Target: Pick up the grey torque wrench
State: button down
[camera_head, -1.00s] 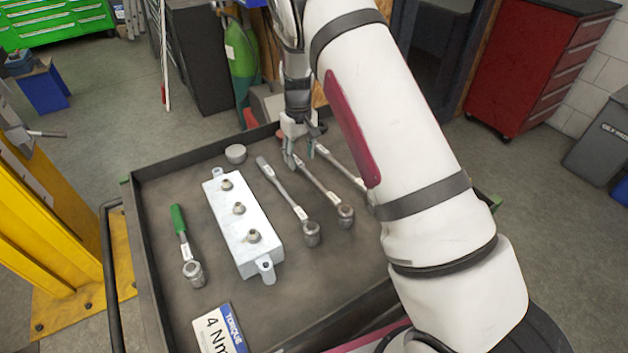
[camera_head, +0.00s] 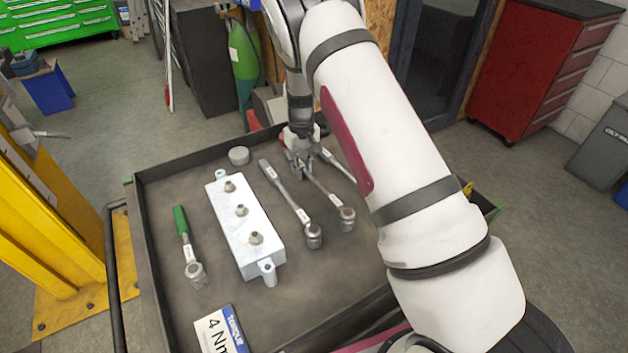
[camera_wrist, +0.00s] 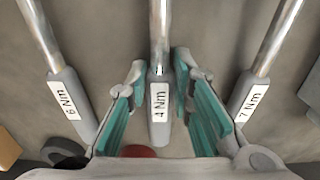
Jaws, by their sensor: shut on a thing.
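Three grey torque wrenches lie side by side in the tray (camera_head: 180,310). The middle one, labelled 4 Nm (camera_wrist: 160,108), also shows in the head view (camera_head: 327,198), with its ratchet head towards me. My gripper (camera_head: 297,163) is at the far, handle end of this wrench. In the wrist view my gripper (camera_wrist: 160,82) has its teal-padded fingers on both sides of the handle, shut on it. The wrench appears to lie on the tray. The 7 Nm wrench (camera_wrist: 250,100) and the 6 Nm wrench (camera_wrist: 68,98) lie apart on either side.
A pale metal block (camera_head: 243,230) with several bolts stands left of the grey wrenches. A green-handled wrench (camera_head: 186,240) and a 4 Nm sign (camera_head: 221,333) are farther left and near. A round grey piece (camera_head: 239,156) lies behind the block. The tray has raised edges.

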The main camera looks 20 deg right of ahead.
jog(key=shift+r, duration=0.1)
notch_tip(320, 180, up, 10)
jog(key=shift+f, duration=0.1)
dwell(0.3)
